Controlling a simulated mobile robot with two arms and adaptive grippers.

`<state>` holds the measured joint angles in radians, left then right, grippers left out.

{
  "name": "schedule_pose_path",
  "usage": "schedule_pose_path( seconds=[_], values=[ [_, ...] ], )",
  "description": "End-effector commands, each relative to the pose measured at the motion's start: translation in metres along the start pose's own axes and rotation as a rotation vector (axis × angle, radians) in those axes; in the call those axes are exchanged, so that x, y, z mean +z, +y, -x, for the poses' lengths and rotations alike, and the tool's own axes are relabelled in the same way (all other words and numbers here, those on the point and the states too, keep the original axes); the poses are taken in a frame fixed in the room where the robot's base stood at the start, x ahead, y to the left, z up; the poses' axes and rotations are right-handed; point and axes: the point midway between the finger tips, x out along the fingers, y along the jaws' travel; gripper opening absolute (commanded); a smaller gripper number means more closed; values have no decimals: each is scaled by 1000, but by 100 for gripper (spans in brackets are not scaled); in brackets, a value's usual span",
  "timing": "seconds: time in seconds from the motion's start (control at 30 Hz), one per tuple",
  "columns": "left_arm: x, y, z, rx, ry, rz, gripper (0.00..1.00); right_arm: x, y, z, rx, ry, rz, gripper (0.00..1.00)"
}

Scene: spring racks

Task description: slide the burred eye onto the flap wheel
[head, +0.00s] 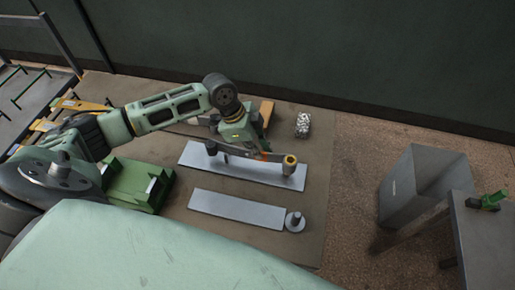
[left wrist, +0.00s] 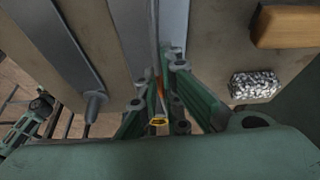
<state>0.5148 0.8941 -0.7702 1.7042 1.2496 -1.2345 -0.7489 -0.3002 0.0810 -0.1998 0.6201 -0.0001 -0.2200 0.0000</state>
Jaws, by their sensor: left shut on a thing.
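My left gripper (head: 258,150) is shut on a slim leaf (head: 238,151), which lies above the farther grey plate. A yellow-rimmed ring (head: 289,161), which looks like the burred eye, is at the leaf's right end. In the left wrist view, the leaf (left wrist: 154,45) runs between my left gripper's fingers (left wrist: 168,85), with the yellow-rimmed ring (left wrist: 157,122) below. I cannot identify the flap wheel for certain. A small green device (head: 490,200) on the grey table at the right may carry it.
The farther plate (head: 195,157) lies flat beneath the leaf. A nearer grey plate (head: 235,208) has an upright post on a disc (head: 296,221) by its right end. A green crate (head: 125,195) is at left.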

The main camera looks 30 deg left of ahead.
Motion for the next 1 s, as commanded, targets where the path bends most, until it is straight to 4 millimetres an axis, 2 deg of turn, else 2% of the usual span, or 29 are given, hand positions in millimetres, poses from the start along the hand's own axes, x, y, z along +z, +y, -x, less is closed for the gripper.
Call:
schedule_pose_path(
  seconds=[1.0],
  values=[
    [6,-2,-19,-4,5,-1,0,1,-1,-12,-1,0,0,40]
  ],
)
